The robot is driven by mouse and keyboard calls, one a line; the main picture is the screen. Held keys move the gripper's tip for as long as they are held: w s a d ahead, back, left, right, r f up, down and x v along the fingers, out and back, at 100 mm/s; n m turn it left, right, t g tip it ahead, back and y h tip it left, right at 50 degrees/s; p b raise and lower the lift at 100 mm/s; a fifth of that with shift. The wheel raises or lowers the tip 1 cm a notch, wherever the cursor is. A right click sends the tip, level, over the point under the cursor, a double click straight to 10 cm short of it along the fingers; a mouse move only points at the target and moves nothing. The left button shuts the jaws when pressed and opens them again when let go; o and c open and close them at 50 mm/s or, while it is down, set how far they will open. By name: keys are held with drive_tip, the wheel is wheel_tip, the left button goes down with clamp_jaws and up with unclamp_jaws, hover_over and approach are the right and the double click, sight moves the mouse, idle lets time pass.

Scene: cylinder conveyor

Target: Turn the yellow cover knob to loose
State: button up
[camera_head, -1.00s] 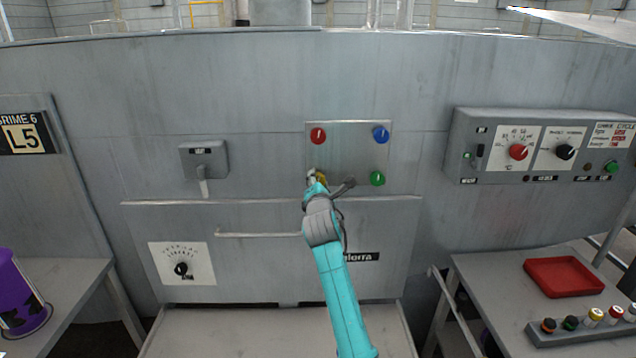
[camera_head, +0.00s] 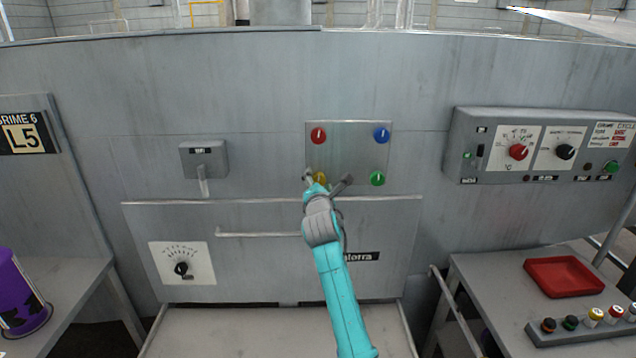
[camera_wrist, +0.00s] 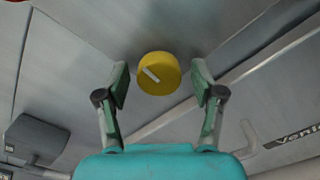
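The yellow cover knob (camera_wrist: 158,74) is on the panel, between and a little beyond my two fingers in the wrist view. Its white mark is tilted in that view. In the head view the yellow knob (camera_head: 320,177) shows at the panel's lower left, partly hidden by my arm. My gripper (camera_wrist: 160,84) is open, with clear gaps between each finger and the knob. The cover panel (camera_head: 348,155) also bears a red knob (camera_head: 318,135), a blue knob (camera_head: 381,135) and a green knob (camera_head: 377,178).
A grey lever box (camera_head: 204,158) is left of the panel, and a handle bar (camera_head: 258,235) runs below it. A control box (camera_head: 462,140) is at right. A red tray (camera_head: 563,277) lies on the right table.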

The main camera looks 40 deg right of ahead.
drive_tip(key=shift+s, duration=0.1)
drive_tip(key=v, duration=1.2)
idle(0.4)
